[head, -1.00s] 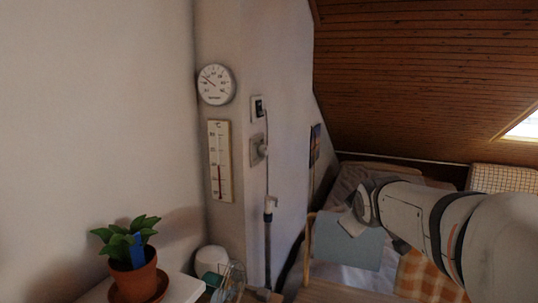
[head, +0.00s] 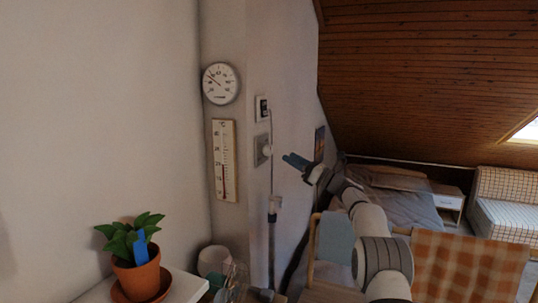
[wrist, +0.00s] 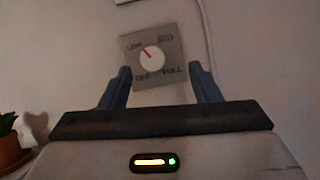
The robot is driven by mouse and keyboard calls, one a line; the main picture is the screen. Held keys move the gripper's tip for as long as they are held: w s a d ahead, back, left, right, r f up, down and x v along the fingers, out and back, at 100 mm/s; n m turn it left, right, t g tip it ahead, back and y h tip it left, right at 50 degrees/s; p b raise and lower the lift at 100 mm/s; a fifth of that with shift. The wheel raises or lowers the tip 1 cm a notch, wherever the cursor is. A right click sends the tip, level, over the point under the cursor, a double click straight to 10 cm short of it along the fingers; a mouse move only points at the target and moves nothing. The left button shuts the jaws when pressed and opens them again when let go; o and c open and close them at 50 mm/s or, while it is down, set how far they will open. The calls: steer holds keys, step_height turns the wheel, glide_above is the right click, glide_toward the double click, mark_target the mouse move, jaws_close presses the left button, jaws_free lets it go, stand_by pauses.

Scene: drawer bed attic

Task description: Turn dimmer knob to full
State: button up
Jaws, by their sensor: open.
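The dimmer is a grey square plate (wrist: 172,44) with a round white knob (wrist: 152,59), seen ahead between my fingers in the wrist view. The knob's red pointer line points up-left, toward the label LOW. FULL is printed at the plate's lower right. In the head view, the plate (head: 259,156) and knob (head: 268,150) are on the side of the wall pillar. My gripper (head: 293,160) is just right of them, at about the knob's height. In the wrist view my gripper (wrist: 160,68) is open and empty, with its blue fingers apart on either side of the knob. It appears short of the knob.
A dial gauge (head: 221,84) and thermometer (head: 224,160) hang to the left. A potted plant (head: 135,262) stands on a white shelf at lower left. A bed (head: 400,200) lies behind my arm.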

mark_target(272, 151)
steer(key=shift+n+g+y, duration=0.3)
steer(key=shift+n+g, duration=0.5)
steer(key=p+x, duration=0.1)
steer(key=x, duration=0.1)
steer(key=p+x, duration=0.3)
steer(key=shift+a+f, duration=0.2)
steer(key=shift+a, duration=0.35)
steer(key=shift+p+x, duration=0.5)
steer(key=shift+x, duration=0.4)
steer(key=shift+f, duration=0.15)
steer(key=shift+c, duration=0.4)
